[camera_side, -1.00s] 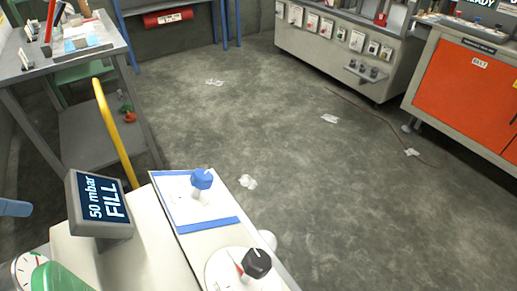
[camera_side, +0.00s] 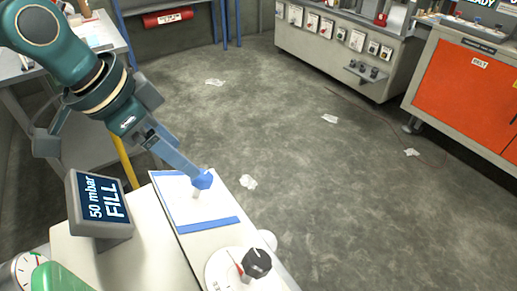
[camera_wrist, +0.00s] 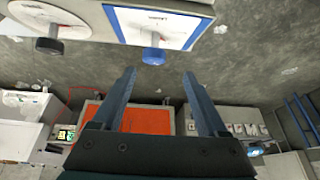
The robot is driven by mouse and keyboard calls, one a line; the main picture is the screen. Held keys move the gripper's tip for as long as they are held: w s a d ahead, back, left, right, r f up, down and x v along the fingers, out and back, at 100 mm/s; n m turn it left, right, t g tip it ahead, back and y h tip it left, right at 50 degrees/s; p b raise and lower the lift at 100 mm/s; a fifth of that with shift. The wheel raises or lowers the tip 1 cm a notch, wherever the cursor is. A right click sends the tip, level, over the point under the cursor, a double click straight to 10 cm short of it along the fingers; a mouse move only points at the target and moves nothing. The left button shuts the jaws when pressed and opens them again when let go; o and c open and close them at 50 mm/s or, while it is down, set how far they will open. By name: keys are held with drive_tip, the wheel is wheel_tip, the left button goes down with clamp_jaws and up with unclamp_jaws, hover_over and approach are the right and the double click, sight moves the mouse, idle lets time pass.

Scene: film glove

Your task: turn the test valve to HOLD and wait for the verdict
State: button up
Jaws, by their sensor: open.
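A blue knob (camera_side: 203,181) stands on a white plate (camera_side: 180,200) with blue end strips, on the pale bench top. My gripper (camera_side: 197,172) reaches down to it from the upper left, its fingertips at the knob; contact cannot be told. In the wrist view the open fingers (camera_wrist: 159,72) are apart and the blue knob (camera_wrist: 154,56) lies ahead between their tips. A black knob (camera_side: 257,262) with a red pointer sits on a round white dial nearer the front. The display (camera_side: 105,203) reads "50 mbar FILL". Which knob is the test valve, and any HOLD mark, cannot be read.
A gauge (camera_side: 27,270) and a green object (camera_side: 60,278) stand at the bench's front left. A yellow rail (camera_side: 124,160) rises behind the display. An orange-fronted cabinet (camera_side: 465,85) is far right. The floor between is open, with a few white scraps.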

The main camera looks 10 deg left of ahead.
sight(200, 184)
drive_tip(key=shift+s+d+f, duration=0.15)
drive_tip(key=shift+d+f, duration=0.1)
drive_tip(key=shift+f, duration=0.25)
drive_tip(key=shift+s+d+f, duration=0.1)
drive_tip(key=shift+d+f, duration=0.1)
drive_tip(key=shift+f, duration=0.25)
drive_tip(key=shift+x, duration=2.15)
clamp_jaws()
